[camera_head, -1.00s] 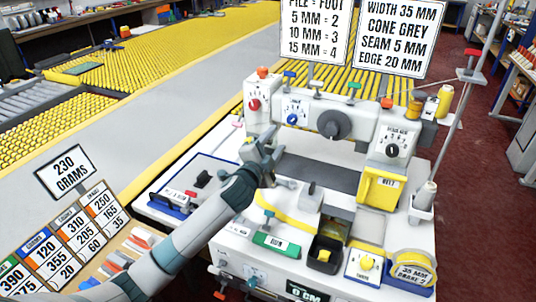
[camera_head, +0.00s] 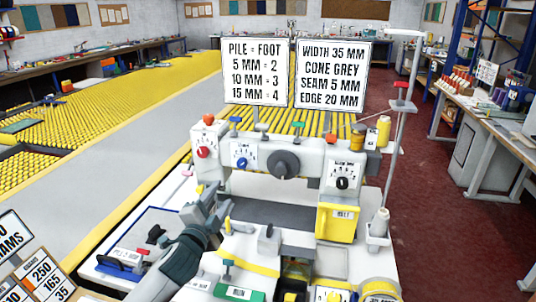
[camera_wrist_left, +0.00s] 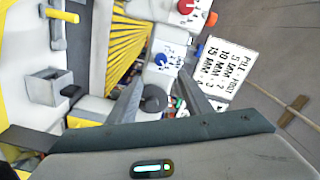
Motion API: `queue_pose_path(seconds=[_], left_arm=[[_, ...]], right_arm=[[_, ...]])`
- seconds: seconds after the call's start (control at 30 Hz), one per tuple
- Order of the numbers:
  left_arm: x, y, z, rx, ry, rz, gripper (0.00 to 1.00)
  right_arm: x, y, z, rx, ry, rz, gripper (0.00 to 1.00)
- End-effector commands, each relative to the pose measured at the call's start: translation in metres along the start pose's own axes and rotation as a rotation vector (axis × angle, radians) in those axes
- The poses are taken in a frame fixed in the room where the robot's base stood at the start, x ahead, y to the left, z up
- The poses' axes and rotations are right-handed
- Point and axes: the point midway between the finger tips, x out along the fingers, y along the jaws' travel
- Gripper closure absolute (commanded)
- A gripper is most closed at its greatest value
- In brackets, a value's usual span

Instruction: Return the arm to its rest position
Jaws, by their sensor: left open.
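My left arm comes in from the lower left in the head view. Its gripper (camera_head: 213,203) is open and holds nothing that I can see. It is in front of the left end of the white binding machine (camera_head: 240,185), below the red dial (camera_head: 204,152). I cannot tell its exact height above the machine bed. In the left wrist view its two fingers stand apart (camera_wrist_left: 160,100), with the machine's blue dial and dark knob seen past them. My right gripper is not in view.
Two sign boards (camera_head: 254,72) (camera_head: 330,80) stand behind the machine. A thin pole (camera_head: 397,130) and a thread cone (camera_head: 380,220) are at its right. A yellow roller table (camera_head: 110,90) stretches left; red floor (camera_head: 430,200) is open at right.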

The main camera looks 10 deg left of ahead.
Motion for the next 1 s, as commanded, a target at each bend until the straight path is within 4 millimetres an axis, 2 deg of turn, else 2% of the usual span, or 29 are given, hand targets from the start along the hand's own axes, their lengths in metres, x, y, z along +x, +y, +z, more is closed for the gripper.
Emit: queue_pose_path(seconds=[0.17, 0.27, 0.37, 0.47, 0.57, 0.7, 0.8, 0.9, 1.0], left_arm=[[-0.011, 0.019, 0.006, -0.044, -0.03, 0.036, 0.55], [-0.028, 0.042, 0.014, -0.104, -0.073, 0.082, 0.55], [-0.055, 0.077, 0.025, -0.191, -0.141, 0.153, 0.55], [-0.092, 0.117, 0.039, -0.294, -0.232, 0.239, 0.55], [-0.137, 0.156, 0.051, -0.401, -0.338, 0.33, 0.55], [-0.208, 0.206, 0.064, -0.541, -0.497, 0.455, 0.55], [-0.262, 0.234, 0.07, -0.63, -0.615, 0.539, 0.55], [-0.306, 0.253, 0.073, -0.697, -0.712, 0.602, 0.55], [-0.34, 0.265, 0.073, -0.745, -0.786, 0.649, 0.55]], right_arm=[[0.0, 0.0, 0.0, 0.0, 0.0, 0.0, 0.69], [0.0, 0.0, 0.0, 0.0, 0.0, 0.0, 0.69], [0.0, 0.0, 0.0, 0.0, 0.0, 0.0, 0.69], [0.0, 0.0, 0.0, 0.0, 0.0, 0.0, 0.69], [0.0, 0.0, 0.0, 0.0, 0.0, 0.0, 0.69], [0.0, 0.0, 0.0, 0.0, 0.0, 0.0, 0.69], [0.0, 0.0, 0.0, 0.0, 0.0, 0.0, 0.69], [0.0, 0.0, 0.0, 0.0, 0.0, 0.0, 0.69], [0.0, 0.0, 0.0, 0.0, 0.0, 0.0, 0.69]])
